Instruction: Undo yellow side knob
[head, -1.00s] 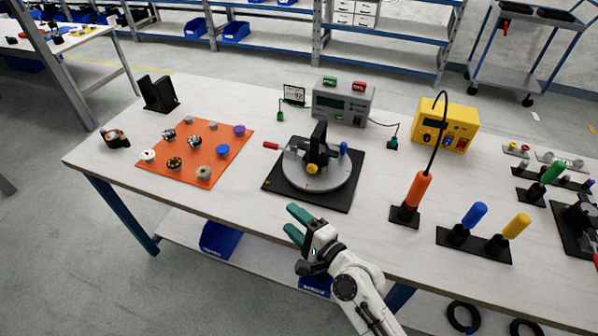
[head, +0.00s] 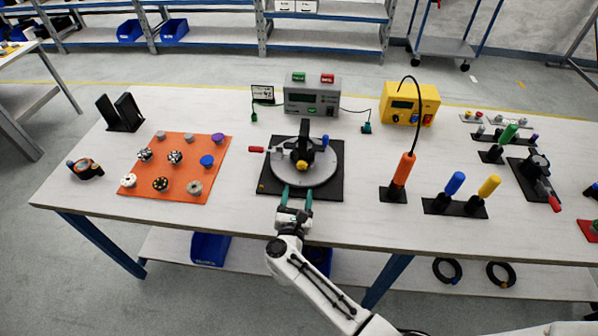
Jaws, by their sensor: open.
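The yellow side knob (head: 302,166) is on the near side of the black upright part of a fixture. The fixture's round grey plate (head: 322,172) rests on a black square base (head: 334,189). A blue knob (head: 325,140) shows on the right of the upright and a red-tipped handle (head: 257,149) sticks out to the left. My gripper (head: 296,190) is open, with two green fingers pointing away from me at the near edge of the fixture. The fingertips appear just short of the yellow knob, with nothing seen between them. Whether they touch the base or plate cannot be told.
An orange mat (head: 208,143) with several knobs lies left. A grey meter box (head: 312,97) and a yellow power supply (head: 409,103) stand behind. An orange-handled tool (head: 403,170) stands upright to the right, near blue and yellow handles (head: 470,190). Bare table lies between mat and fixture.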

